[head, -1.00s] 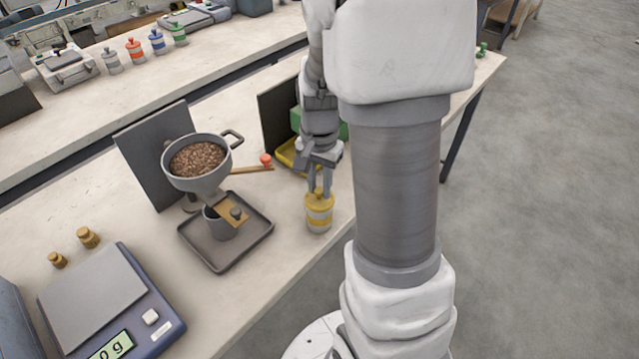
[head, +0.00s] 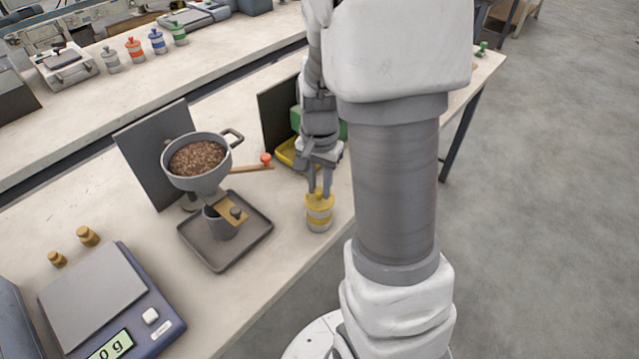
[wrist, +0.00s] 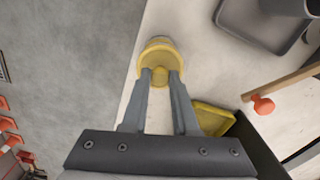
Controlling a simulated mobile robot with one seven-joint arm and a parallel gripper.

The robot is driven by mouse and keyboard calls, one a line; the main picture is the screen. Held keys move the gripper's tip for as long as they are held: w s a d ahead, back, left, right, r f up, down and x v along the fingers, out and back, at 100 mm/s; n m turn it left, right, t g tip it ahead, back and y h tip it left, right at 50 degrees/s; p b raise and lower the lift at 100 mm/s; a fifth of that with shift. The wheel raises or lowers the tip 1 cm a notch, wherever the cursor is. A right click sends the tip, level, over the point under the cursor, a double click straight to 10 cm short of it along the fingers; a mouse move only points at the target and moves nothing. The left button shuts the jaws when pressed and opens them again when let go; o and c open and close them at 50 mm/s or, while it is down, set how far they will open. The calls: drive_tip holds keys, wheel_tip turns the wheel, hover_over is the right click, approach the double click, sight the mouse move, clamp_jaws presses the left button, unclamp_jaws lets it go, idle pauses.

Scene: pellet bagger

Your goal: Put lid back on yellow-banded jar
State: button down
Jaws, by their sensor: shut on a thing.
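The yellow-banded jar (head: 319,222) stands upright on the bench near its front edge, right of the dark tray. Its yellow lid (head: 320,200) sits at the top of the jar, and in the wrist view the lid (wrist: 157,62) covers the jar's mouth. I cannot tell whether it is fully seated. My gripper (head: 320,190) points down from above and is shut on the lid's knob. In the wrist view both fingers of my gripper (wrist: 160,75) flank the yellow knob.
A hopper of brown pellets (head: 198,160) stands over a cup in a dark tray (head: 250,245) left of the jar. A lever with a red knob (head: 266,159) and a yellow tray (head: 287,152) lie behind. A scale (head: 95,300) is at the lower left.

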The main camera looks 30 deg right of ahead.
drive_tip(key=shift+c, duration=0.6)
unclamp_jaws()
drive_tip(key=shift+r+p, duration=2.95)
drive_tip(key=shift+r, duration=0.6)
drive_tip(key=shift+c, duration=0.3)
clamp_jaws()
